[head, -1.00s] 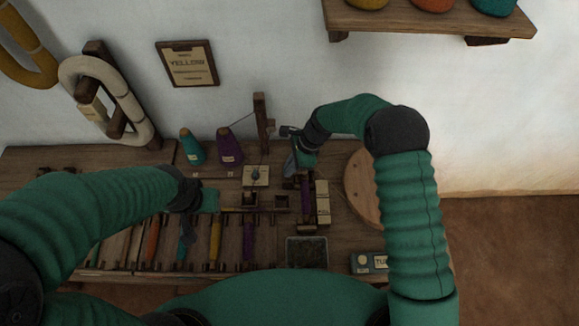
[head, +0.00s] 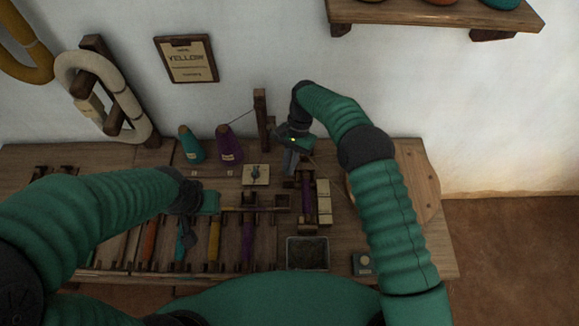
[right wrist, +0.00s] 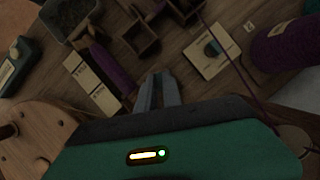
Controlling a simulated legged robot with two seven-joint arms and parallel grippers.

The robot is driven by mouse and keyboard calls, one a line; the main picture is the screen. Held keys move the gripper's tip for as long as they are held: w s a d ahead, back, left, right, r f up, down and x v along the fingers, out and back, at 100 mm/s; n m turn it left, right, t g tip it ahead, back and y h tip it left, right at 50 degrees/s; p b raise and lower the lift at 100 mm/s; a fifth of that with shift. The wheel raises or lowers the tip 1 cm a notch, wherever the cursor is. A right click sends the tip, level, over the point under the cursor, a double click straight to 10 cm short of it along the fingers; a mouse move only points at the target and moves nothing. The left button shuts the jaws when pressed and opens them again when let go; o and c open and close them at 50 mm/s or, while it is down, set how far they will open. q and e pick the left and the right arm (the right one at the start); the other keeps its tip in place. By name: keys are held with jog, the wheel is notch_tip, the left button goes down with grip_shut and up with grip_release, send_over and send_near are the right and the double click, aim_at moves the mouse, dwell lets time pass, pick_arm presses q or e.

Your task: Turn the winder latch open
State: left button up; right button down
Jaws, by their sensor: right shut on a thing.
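My right gripper (head: 288,170) points down beside the winder, which holds a purple bobbin (head: 306,190). In the right wrist view its two fingers (right wrist: 159,84) are close together, shut on the small winder latch, which they hide almost fully. The purple bobbin also shows there (right wrist: 112,68), just left of the fingertips.
A pale plate with a small knob (head: 256,174) lies left of the right gripper. A post (head: 262,120), a purple cone (head: 229,145) and a teal cone (head: 191,145) stand behind. A grey tray (head: 307,253) is in front; a round wooden disc (head: 420,182) is at right.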

jog(key=n+h+b, duration=0.1)
jog(key=n, duration=0.2)
jog(key=shift+w+a+f+b, duration=0.1)
jog(key=shift+w+b, duration=0.05)
jog(key=shift+b, duration=0.15)
jog(key=shift+a+n+h+b, duration=0.1)
jog(key=shift+n+h+b, duration=0.45)
jog(key=shift+n, duration=0.75)
jog(key=shift+r, duration=0.2)
jog(key=c, duration=1.5)
grip_release()
jog(key=shift+f, duration=0.1)
